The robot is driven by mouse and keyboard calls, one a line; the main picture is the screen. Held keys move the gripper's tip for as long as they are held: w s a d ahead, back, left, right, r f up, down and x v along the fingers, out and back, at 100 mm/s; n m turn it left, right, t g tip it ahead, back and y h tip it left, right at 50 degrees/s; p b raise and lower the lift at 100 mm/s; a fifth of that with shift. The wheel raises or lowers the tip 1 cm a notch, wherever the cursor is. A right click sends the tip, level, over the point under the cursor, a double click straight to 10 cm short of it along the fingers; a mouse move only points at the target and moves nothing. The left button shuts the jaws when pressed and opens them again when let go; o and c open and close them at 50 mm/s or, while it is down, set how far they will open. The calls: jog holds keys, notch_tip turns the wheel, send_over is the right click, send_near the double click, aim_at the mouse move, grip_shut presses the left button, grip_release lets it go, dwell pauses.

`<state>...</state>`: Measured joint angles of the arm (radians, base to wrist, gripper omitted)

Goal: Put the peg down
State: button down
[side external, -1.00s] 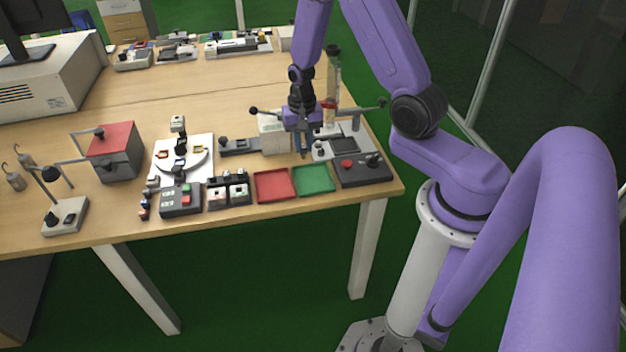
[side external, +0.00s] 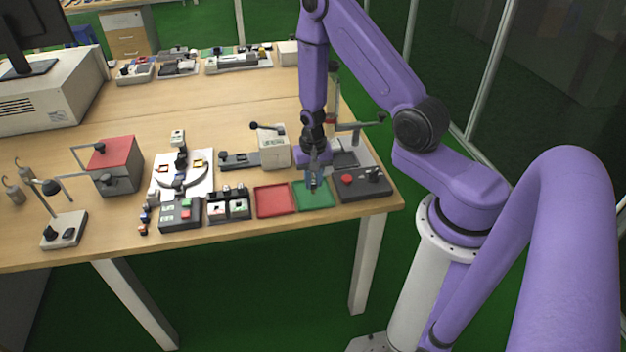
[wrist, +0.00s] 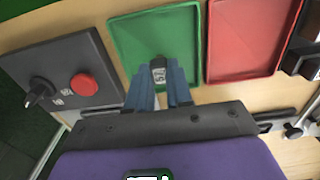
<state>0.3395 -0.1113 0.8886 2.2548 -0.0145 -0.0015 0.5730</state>
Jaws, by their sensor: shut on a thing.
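My gripper (side external: 313,184) is over the green tray (side external: 326,201) near the table's front edge. The wrist view shows its two blue fingers (wrist: 161,78) shut on a small light grey peg (wrist: 159,72) with dark markings on its end. The peg is seen nearly end-on against the green tray (wrist: 135,40); most of its body is hidden between the fingers. I cannot tell whether the peg touches the tray floor. In the side view the peg is too small to make out.
An empty red tray (side external: 273,201) lies left of the green one. A dark box (side external: 361,184) with a red button stands to its right. A white machine with a lever (side external: 274,150) and a stand with a column (side external: 333,110) are behind.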

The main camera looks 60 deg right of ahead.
jog(key=shift+f, duration=0.25)
jog(key=c, duration=1)
grip_release()
jog(key=shift+f, duration=0.1)
